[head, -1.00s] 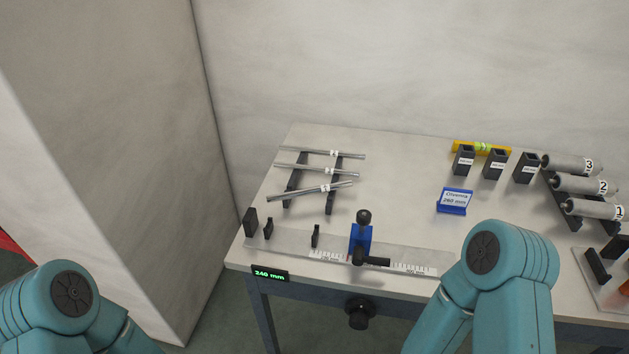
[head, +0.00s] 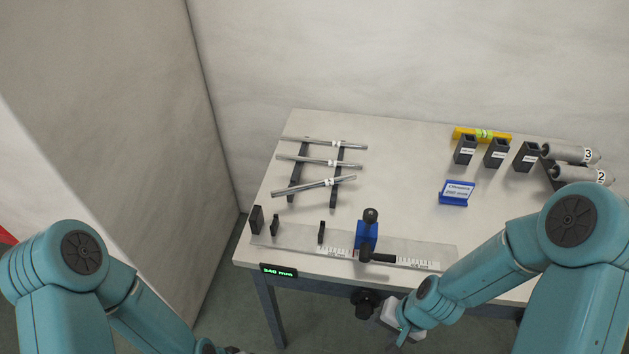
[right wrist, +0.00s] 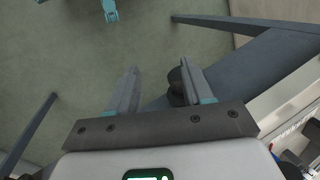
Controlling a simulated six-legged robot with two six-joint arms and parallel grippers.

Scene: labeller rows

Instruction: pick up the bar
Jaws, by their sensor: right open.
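Three thin grey metal bars lie side by side across a black two-rail rack at the back left of the table: a far bar (head: 325,142), a middle bar (head: 318,162) and a near, more slanted bar (head: 313,187). Each has a small white label. My right gripper (head: 386,318) is low at the table's front edge, well apart from the bars; its fingers are mostly hidden in the head view. In the right wrist view the right gripper (right wrist: 160,82) is open, with nothing held. My left arm shows at the lower left, its gripper out of view.
A blue stop (head: 367,234) stands on the ruled measuring plate (head: 415,250). A black knob (head: 365,302) under the front edge is close to my right gripper, near its right finger in the wrist view. Black holders (head: 497,153), a blue sign (head: 457,193) and rollers (head: 580,175) stand right.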

